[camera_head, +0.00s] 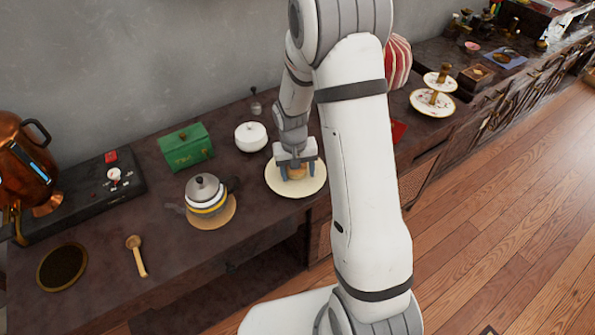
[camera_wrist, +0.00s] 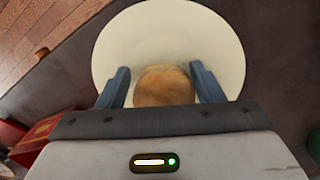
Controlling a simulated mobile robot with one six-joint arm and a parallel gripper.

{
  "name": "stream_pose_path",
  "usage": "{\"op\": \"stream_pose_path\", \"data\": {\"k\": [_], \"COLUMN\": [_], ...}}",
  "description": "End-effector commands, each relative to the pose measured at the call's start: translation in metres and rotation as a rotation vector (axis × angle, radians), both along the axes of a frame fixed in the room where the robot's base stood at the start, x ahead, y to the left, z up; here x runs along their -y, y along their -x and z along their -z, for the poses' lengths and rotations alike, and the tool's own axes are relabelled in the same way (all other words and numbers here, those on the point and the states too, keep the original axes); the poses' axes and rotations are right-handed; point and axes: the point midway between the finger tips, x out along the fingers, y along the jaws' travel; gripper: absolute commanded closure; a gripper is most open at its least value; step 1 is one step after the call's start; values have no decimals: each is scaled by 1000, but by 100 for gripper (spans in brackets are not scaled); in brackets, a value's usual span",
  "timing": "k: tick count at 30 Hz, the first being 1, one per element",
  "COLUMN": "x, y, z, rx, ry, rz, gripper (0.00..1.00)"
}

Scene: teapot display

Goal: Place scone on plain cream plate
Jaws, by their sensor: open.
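The scone (camera_head: 297,173) is a golden-brown round piece at the plain cream plate (camera_head: 280,185), seen near the plate's middle. In the wrist view the scone (camera_wrist: 163,86) shows between my two blue-grey fingers, with the cream plate (camera_wrist: 215,30) behind and around it. My gripper (camera_head: 297,172) points down over the plate. In the wrist view my gripper (camera_wrist: 163,84) is open, with a visible gap between each finger and the scone. The scone's underside is hidden, so its contact with the plate cannot be seen directly.
A white lidded pot (camera_head: 250,137) stands behind left of the plate. A teapot (camera_head: 206,194) on a round mat and a green box (camera_head: 186,146) stand further left. A wooden spoon (camera_head: 137,256) lies at the front left. A tiered stand (camera_head: 433,101) is at the right.

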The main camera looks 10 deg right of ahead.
Motion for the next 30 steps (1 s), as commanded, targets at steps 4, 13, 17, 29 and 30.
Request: {"op": "stream_pose_path", "data": {"k": [4,13,17,29,30], "x": [-3,-4,-5,-10,-10], "y": [8,8,5,-1,-1], "z": [14,-1,-25,-110,-114], "rx": [-24,-25,-16,-13,-14], "ry": [-1,-1,-1,-1,-1], "rz": [-4,-5,-6,-4,-3], "gripper": [22,22,22,22,22]}}
